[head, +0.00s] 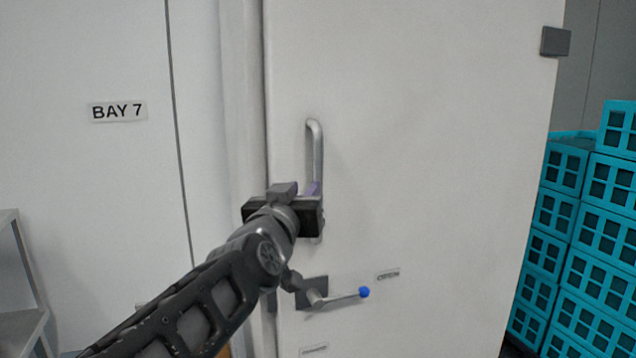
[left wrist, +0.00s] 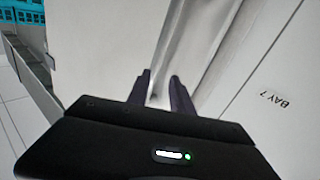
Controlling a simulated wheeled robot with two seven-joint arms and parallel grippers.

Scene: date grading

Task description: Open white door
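The white door (head: 430,130) fills the middle of the head view. I see no clear gap at its left edge. A vertical grey bar handle (head: 316,150) is fixed near that edge. My left gripper (head: 314,190) is at the lower half of this handle. In the left wrist view, the two dark fingers (left wrist: 160,88) stand slightly apart, with the pale handle bar between them; they appear closed on it. Below, a lever (head: 338,298) with a blue knob points right from a dark plate. My right gripper is not in view.
Stacked teal crates (head: 602,238) stand to the right of the door. A grey hinge (head: 555,41) is at the door's upper right. A "BAY 7" sign (head: 117,111) is on the left wall. A grey shelf (head: 20,285) stands at the far left. A small label (head: 388,275) is near the lever.

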